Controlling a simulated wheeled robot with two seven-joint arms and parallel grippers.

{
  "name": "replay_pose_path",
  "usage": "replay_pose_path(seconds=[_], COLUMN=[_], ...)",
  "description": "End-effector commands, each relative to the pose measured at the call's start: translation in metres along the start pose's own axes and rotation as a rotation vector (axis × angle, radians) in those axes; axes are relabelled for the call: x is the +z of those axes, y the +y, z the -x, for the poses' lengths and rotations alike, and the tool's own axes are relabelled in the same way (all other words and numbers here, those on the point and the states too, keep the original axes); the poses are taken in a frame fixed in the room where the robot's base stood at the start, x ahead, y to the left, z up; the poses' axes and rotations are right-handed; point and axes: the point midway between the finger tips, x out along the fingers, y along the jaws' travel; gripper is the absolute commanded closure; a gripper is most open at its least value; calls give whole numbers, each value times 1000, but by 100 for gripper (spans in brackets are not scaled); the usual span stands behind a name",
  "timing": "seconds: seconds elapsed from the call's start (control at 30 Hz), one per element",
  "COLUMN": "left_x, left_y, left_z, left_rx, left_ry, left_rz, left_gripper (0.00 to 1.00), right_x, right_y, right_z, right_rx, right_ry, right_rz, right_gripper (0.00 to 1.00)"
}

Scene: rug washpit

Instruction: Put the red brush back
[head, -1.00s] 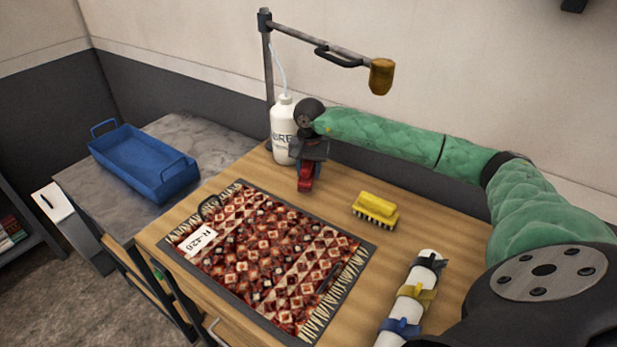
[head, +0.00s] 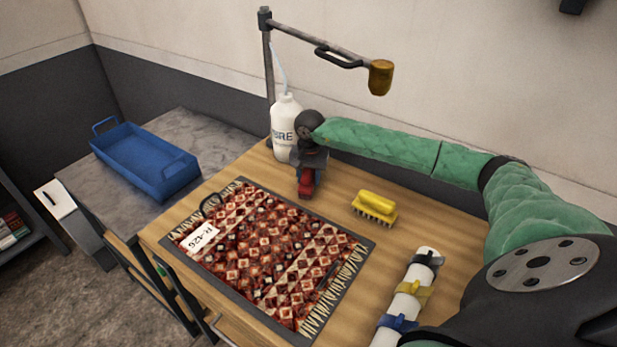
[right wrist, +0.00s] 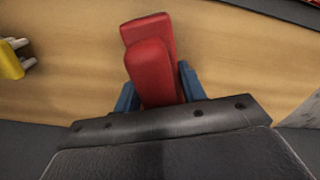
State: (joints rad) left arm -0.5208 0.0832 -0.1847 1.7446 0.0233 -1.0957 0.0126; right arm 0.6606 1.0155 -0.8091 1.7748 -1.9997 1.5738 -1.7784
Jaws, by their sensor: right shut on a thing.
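The red brush (head: 307,188) is in my right gripper (head: 309,178), at the back of the wooden table between the white bottle and the yellow brush. In the right wrist view, the red brush (right wrist: 152,65) sits between the two blue fingers of my right gripper (right wrist: 157,85), with bare wood around it. Its underside is hidden, so I cannot tell whether it touches the table. My left gripper is not in view.
A yellow brush (head: 375,208) stands to the right. A patterned rug (head: 260,255) on a dark mat fills the table front. A white bottle (head: 285,125), metal stand (head: 268,80), strapped white roll (head: 412,295) and blue tray (head: 150,160) are around.

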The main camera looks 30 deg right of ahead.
Motion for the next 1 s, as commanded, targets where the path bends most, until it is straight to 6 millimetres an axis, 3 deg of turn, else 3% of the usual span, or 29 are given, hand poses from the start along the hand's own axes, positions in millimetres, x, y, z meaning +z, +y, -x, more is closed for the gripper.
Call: replay_pose_path(seconds=[0.3,0.33,0.43,0.87,1.0], left_x=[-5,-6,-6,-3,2], left_y=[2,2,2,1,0], left_z=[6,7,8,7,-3], left_rx=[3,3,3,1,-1], left_ry=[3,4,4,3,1], left_rz=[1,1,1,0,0], left_gripper=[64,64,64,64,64], right_x=[0,0,0,0,0], right_y=[0,0,0,0,0], right_z=[-1,-1,-1,0,2], right_rx=[0,0,0,0,0], right_ry=[0,0,0,0,1], right_rz=[0,0,0,0,0], right_gripper=[84,55,38,38,38])
